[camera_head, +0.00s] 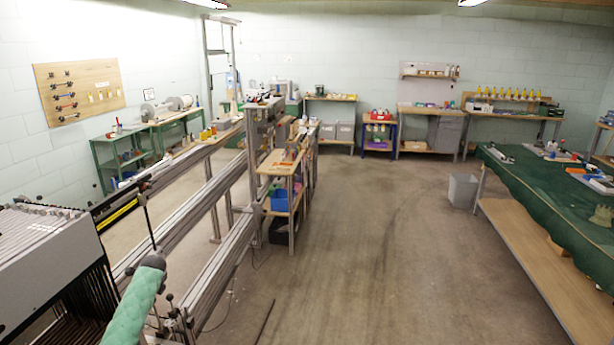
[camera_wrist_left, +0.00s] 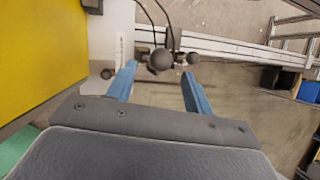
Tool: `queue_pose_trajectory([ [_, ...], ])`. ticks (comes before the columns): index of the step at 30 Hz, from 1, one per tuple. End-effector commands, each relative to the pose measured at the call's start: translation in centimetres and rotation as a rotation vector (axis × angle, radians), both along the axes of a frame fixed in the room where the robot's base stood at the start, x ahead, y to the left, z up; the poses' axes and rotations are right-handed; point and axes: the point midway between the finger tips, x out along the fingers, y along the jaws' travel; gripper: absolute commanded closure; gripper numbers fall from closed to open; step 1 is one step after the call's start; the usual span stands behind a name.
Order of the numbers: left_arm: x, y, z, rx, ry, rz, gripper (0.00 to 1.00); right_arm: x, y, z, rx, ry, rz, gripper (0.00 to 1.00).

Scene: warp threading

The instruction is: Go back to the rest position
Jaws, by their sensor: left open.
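My left gripper (camera_wrist_left: 158,88) shows in the left wrist view with its two blue fingers spread apart. It is open, and no object is clamped between the fingers. A dark round knob (camera_wrist_left: 160,61) with thin cables and a smaller round knob (camera_wrist_left: 193,59) appear just beyond the fingertips; whether they touch the fingers I cannot tell. Neither gripper is clearly visible in the head view. My right gripper is in no view. The warp machine (camera_head: 40,250), a grey frame with dark vertical strands, stands at the lower left in the head view.
Long metal rails (camera_head: 205,200) run back from the machine to a small wooden bench (camera_head: 280,162). A yellow panel (camera_wrist_left: 60,60) lies close left of the left gripper. A green-covered table (camera_head: 550,190) is on the right. A grey bin (camera_head: 462,190) stands beside it. The central floor is clear.

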Motion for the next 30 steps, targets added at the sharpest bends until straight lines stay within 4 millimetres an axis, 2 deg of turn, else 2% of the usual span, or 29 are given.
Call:
queue_pose_trajectory([
  [8,1.4,0.1,0.6,-0.113,-0.238,0.368,0.48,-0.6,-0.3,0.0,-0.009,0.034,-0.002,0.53],
  [17,4.3,-0.8,4.1,-0.296,-0.566,0.733,0.48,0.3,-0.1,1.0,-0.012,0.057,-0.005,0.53],
  [21,6.3,-3.0,6.3,-0.429,-0.725,0.881,0.48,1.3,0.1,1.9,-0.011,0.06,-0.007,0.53],
  [24,7.1,-5.3,6.7,-0.533,-0.813,0.972,0.48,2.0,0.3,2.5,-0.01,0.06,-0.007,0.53],
  [27,7.0,-8.6,5.3,-0.643,-0.871,1.057,0.48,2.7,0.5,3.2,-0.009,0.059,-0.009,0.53],
  [30,5.6,-12.6,1.9,-0.749,-0.895,1.138,0.48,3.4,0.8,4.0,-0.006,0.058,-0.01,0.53],
])
